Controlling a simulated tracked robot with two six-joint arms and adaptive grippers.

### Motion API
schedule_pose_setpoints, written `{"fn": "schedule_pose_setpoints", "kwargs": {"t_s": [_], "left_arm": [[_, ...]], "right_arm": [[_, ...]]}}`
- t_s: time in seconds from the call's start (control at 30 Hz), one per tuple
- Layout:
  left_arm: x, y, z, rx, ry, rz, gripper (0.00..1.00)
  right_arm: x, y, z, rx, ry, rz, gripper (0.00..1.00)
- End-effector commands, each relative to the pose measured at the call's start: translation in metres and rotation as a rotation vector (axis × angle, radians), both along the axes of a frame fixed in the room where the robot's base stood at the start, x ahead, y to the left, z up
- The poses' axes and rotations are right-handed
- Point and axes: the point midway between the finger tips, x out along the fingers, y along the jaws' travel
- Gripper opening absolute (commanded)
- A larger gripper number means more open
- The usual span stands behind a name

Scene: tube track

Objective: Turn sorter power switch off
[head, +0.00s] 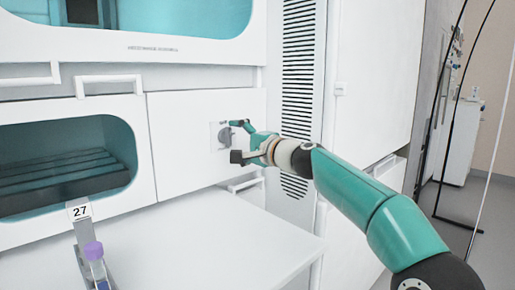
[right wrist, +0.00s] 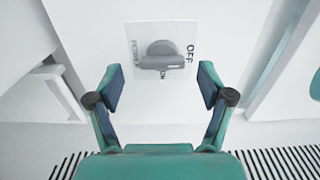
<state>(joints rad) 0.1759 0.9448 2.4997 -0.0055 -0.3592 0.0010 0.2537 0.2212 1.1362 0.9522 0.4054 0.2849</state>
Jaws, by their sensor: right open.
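The sorter power switch (head: 224,134) is a grey rotary knob on a light square plate on the white machine front. In the right wrist view the knob (right wrist: 162,50) has a grey bar handle lying across the picture. The word OFF stands at the plate's right side, and another label, hard to read, at its left. My right gripper (head: 238,140) is in front of the switch. In the right wrist view its fingers (right wrist: 160,84) are spread, with the knob seen beyond and between them, apparently untouched. My left gripper is not in view.
A white worktop (head: 215,240) lies below the panel. A tube with a purple cap (head: 93,250) stands in a holder marked 27 at lower left. White handles (head: 108,80) and a teal-lined opening are at left. A slatted vent (head: 298,80) is right of the panel.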

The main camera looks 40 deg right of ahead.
Motion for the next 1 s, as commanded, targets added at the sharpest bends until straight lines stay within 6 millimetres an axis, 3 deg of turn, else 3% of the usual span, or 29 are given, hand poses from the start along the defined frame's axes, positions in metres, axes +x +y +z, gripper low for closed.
{"fn": "schedule_pose_setpoints", "kwargs": {"t_s": [0.2, 0.43, 1.0], "left_arm": [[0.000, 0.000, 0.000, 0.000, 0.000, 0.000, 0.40], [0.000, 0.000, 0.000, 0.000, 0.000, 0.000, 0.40], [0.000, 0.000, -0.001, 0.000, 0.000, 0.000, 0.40]], "right_arm": [[-0.046, -0.005, 0.000, 0.000, 0.001, -0.001, 0.80], [-0.079, -0.006, -0.001, -0.001, 0.002, 0.001, 0.80], [-0.088, -0.007, -0.002, -0.001, 0.003, 0.003, 0.80]]}}
